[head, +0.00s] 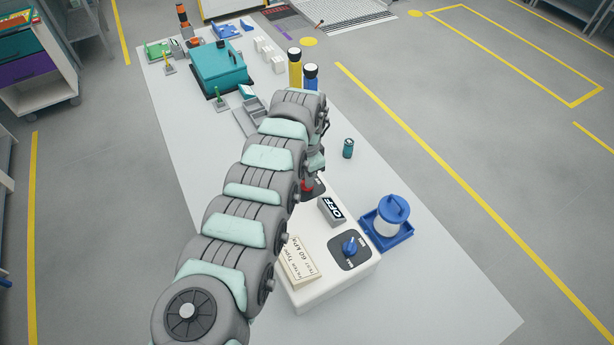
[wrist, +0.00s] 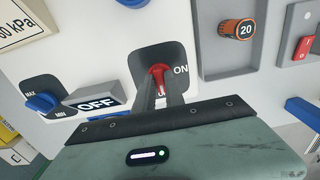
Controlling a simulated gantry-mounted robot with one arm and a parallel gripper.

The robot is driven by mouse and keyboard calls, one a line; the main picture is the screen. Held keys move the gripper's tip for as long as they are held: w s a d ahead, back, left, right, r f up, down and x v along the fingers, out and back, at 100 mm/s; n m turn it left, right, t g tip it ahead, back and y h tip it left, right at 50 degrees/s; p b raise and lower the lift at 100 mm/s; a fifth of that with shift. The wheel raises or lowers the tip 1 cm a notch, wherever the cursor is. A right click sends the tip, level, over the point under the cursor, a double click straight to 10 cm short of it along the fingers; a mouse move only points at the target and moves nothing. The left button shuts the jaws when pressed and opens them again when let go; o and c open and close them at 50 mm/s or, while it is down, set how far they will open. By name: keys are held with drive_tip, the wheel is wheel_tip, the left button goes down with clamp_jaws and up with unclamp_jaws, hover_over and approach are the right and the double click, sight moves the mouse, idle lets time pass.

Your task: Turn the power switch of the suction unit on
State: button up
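The suction unit (head: 335,291) is a white box at the near end of the table. Its display block (head: 331,210) reads OFF, as the block (wrist: 97,104) does in the wrist view. The red power switch (wrist: 158,78) sits on a dark plate with ON printed to its right; a second label is mostly hidden by my fingers. My gripper (wrist: 161,84) is over this switch, its two narrow dark fingers close together on either side of the red lever. They look shut on it, though the contact is partly hidden. In the head view my arm covers much of the switch (head: 307,186).
A blue knob (head: 350,247) is on the unit, and a blue-lidded jar (head: 392,216) stands in a blue tray beside it. A small teal cylinder (head: 348,148) and yellow (head: 295,68) and blue bottles (head: 311,77) stand farther back. A teal case (head: 220,67) is at the far end.

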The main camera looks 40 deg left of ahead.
clamp_jaws()
